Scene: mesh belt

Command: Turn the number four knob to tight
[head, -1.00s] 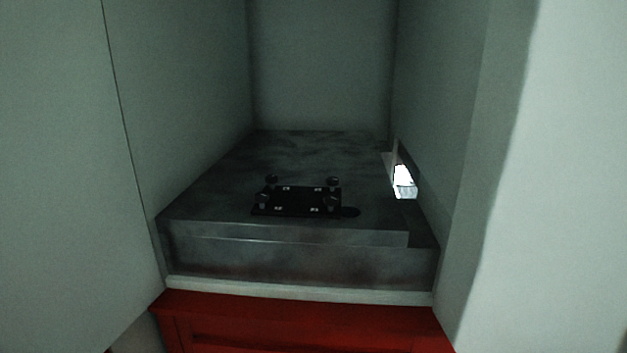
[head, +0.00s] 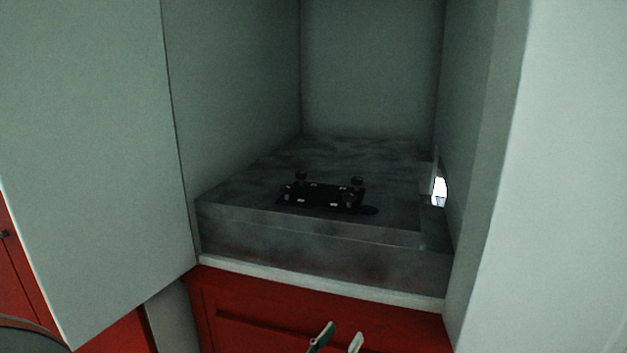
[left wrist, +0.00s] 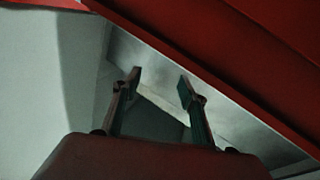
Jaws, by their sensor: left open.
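A black plate with several dark knobs at its corners (head: 322,197) lies on a grey stone-like slab inside an alcove in the head view. Small white labels show beside the knobs, but they are too small to read, so I cannot tell which knob is number four. My left gripper (head: 337,341) shows its fingertips at the bottom of the head view, in front of the red drawer front and well below the plate. In the left wrist view the left gripper (left wrist: 160,84) is open with nothing between its fingers. My right gripper is not in view.
Pale walls close in the alcove at left, right and back. A bright white opening (head: 439,191) is at the slab's right. A red drawer front (head: 300,320) is below.

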